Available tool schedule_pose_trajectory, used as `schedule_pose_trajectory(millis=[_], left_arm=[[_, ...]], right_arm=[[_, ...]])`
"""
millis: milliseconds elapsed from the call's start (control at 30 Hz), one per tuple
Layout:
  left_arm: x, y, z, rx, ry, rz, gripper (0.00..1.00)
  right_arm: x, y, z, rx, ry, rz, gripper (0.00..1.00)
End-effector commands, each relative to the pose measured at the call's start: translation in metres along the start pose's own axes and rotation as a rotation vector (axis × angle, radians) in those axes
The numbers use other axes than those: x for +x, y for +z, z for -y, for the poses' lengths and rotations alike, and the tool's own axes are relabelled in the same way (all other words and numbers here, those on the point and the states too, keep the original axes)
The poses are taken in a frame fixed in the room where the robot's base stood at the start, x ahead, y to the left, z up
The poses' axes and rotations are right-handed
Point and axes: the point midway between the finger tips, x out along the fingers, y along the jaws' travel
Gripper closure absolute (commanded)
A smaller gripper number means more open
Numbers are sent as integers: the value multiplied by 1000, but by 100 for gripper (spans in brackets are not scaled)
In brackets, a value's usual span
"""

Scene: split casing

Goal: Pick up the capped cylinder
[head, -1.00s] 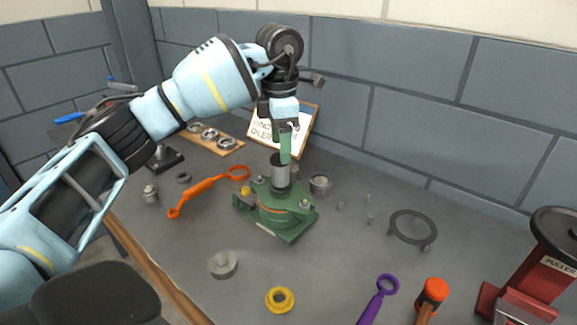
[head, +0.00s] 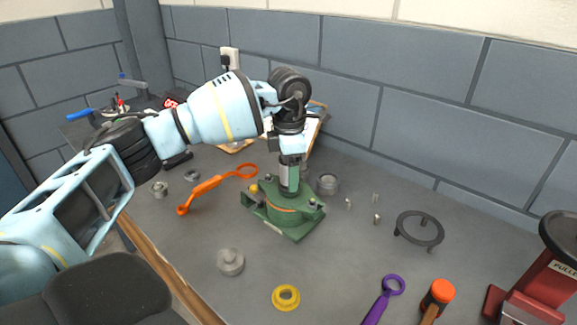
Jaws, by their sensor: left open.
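A grey cylinder (head: 289,181) stands upright in the middle of the green casing (head: 286,217) on the grey bench; its top is hidden by my gripper. I take it for the capped cylinder. Whether a finger touches the cylinder, I cannot tell. My right gripper is not in view.
An orange spanner (head: 212,188) lies left of the casing. A grey metal part (head: 230,262) and a yellow ring (head: 286,298) lie in front. A grey cup (head: 327,184), small pins and a dark ring stand (head: 419,229) are to the right. A hammer (head: 438,293) is front right.

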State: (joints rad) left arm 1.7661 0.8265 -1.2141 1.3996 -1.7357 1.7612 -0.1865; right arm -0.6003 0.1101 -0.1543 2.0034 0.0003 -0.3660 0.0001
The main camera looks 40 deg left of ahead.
Motion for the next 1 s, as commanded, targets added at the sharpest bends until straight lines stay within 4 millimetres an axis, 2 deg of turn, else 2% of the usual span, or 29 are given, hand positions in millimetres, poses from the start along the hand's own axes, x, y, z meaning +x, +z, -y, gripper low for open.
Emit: schedule_pose_trajectory(millis=[133,533,833,1000], left_arm=[[0,0,0,0,0,0,33],[0,0,0,-1,0,0,86],[-2,0,0,0,1,1,86],[-12,0,0,-1,1,2,86]], right_arm=[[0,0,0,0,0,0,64],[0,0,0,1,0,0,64],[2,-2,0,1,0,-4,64],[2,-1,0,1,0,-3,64]])
